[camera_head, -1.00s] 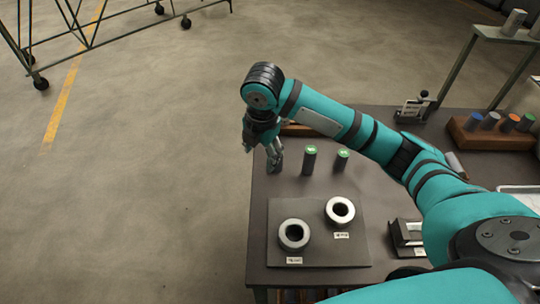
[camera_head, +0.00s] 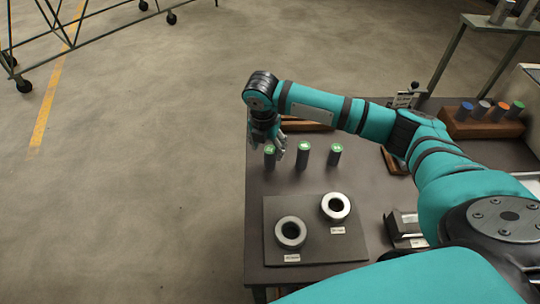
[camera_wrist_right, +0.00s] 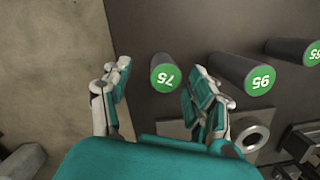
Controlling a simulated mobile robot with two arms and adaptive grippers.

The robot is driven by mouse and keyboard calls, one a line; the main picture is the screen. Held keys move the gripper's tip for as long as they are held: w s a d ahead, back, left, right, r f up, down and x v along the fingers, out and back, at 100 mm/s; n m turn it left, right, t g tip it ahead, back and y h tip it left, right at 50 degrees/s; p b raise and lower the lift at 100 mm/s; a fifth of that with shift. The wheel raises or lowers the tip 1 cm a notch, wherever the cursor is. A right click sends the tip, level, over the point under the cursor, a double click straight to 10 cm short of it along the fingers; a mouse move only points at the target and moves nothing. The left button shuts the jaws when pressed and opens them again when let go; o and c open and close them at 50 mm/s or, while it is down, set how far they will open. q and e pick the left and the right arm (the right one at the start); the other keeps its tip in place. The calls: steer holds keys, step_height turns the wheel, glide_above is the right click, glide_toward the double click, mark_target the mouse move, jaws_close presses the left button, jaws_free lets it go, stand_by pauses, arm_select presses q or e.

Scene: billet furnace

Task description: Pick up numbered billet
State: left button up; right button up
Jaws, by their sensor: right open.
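Three dark upright cylindrical billets with green numbered tops stand in a row on the table. The left billet (camera_head: 269,160) reads 75 in the right wrist view (camera_wrist_right: 165,74). The middle billet (camera_head: 303,158) reads 95 there (camera_wrist_right: 248,74). The right billet (camera_head: 334,157) is cut by that view's edge (camera_wrist_right: 306,52), its number partly cropped. My right gripper (camera_head: 278,142) is open and empty above the left billet. In the wrist view its fingers stand apart on either side of the 75 top. I cannot tell whether they touch it. My left gripper is out of view.
A dark plate (camera_head: 318,250) with two light rings, one (camera_head: 290,233) and another (camera_head: 336,207), lies nearer on the table. A wooden rack (camera_head: 482,128) with several coloured-top cylinders stands at the right. Open floor lies left of the table.

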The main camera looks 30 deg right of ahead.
mark_target(271, 156)
steer(key=shift+d+f, duration=0.15)
steer(key=shift+f, duration=0.35)
steer(key=f, duration=0.1)
steer(key=f+p, duration=0.1)
steer(key=f, duration=0.1)
steer(key=shift+d+f, duration=0.3)
steer(key=shift+d, duration=0.05)
steer(key=shift+d+f, duration=0.1)
steer(key=shift+f, duration=0.35)
steer(key=shift+w+r, duration=0.1)
jaws_close()
